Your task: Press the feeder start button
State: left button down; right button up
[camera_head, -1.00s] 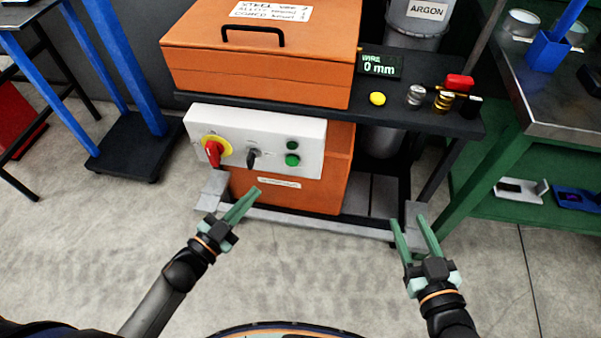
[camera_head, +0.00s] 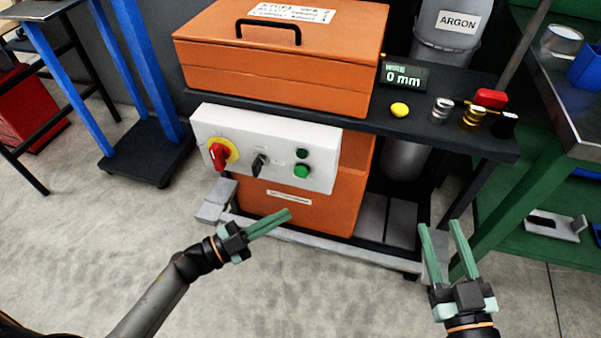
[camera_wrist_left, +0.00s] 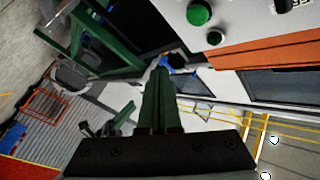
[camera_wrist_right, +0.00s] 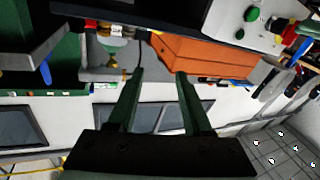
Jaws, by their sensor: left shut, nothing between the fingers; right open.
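A white control panel (camera_head: 265,148) on the front of the orange unit carries a bright green button (camera_head: 302,171) and a smaller dark green button (camera_head: 302,153). The left wrist view shows the bright green button (camera_wrist_left: 198,13) and the smaller one (camera_wrist_left: 215,38) at its top. A yellow button (camera_head: 399,110) sits on the black shelf. I cannot read which is marked feeder start. My left gripper (camera_head: 290,215) is shut and empty, below the panel and apart from it. My right gripper (camera_head: 440,224) is open and empty, in front of the shelf's right leg.
The panel also has a red rotary switch (camera_head: 219,154) and a black selector (camera_head: 260,163). A display (camera_head: 404,76) reads 0 mm. Spools (camera_head: 472,115) stand on the shelf's right. A green bench (camera_head: 540,150) stands at right, a blue stand (camera_head: 150,75) at left. Floor in front is clear.

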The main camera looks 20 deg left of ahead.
aim_at(306, 175)
pick_arm(q)
jog(key=w+b, duration=0.3)
jog(key=w, duration=0.5)
jog(key=shift+w+d, duration=0.15)
jog(key=shift+w, duration=0.2)
pick_arm(e)
jog(key=s+r+n+t+y, duration=0.1)
jog(key=s+r+n+y, duration=0.1)
jog(key=r, duration=0.3)
jog(key=s+a+r+n+t+y, duration=0.1)
jog(key=s+r+n+t+y, duration=0.1)
jog(key=r, duration=0.4)
jog(key=s+r+n+t+y, duration=0.1)
jog(key=s+r+n+y, duration=0.2)
jog(key=r+y, duration=0.3)
jog(key=shift+s+a+n, duration=0.15)
jog(key=shift+a+n, duration=0.2)
jog(key=shift+n, duration=0.05)
pick_arm(q)
jog(key=shift+w, duration=0.1)
pick_arm(e)
jog(key=shift+f, duration=0.1)
pick_arm(q)
jog(key=shift+w, duration=0.3)
